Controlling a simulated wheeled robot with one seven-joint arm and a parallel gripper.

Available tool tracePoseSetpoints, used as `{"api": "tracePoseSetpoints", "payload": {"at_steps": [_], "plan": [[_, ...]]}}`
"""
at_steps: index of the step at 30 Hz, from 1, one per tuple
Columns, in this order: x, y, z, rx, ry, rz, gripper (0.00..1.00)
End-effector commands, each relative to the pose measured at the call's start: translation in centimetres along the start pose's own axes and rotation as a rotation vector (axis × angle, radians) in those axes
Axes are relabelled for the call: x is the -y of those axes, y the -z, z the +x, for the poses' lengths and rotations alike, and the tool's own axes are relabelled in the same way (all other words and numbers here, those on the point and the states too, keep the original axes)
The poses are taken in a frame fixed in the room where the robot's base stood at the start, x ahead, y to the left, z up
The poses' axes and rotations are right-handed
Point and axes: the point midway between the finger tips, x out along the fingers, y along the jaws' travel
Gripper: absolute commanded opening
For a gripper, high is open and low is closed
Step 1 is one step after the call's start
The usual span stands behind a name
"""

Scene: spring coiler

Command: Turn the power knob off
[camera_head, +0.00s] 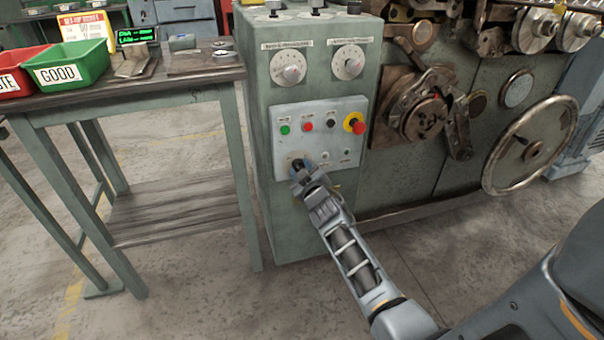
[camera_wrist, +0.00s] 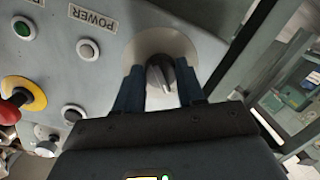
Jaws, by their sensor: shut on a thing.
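The power knob (camera_wrist: 160,74) is a dark rotary knob on a pale round plate, beside the printed label POWER (camera_wrist: 93,18) in the wrist view. My gripper (camera_wrist: 160,85) has its two blue fingers on either side of the knob and is shut on it. In the head view my gripper (camera_head: 299,168) reaches the lower left of the light grey control panel (camera_head: 289,146). There the fingers hide most of the knob. Which way the knob is turned is hard to tell.
Above the knob are a green button (camera_head: 285,129), a red button (camera_head: 308,126), a black button (camera_head: 331,123) and a red-and-yellow emergency stop (camera_head: 355,124). A workbench (camera_head: 150,93) stands left, with a green GOOD bin (camera_head: 66,72) on it. A large handwheel (camera_head: 541,146) is at right.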

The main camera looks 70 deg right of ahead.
Motion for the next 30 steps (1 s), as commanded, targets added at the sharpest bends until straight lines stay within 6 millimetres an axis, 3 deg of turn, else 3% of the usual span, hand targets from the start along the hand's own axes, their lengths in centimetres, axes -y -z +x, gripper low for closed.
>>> {"api": "tracePoseSetpoints", "payload": {"at_steps": [15,16,23,30], "plan": [[0.16,-0.21,-0.05,0.006,0.001,-0.019,0.08],[0.16,-0.21,-0.05,0.006,0.001,-0.019,0.41],[0.09,-0.11,-0.03,0.004,0.000,-0.018,0.63],[0.04,-0.06,-0.04,0.002,-0.001,-0.017,0.64]]}}
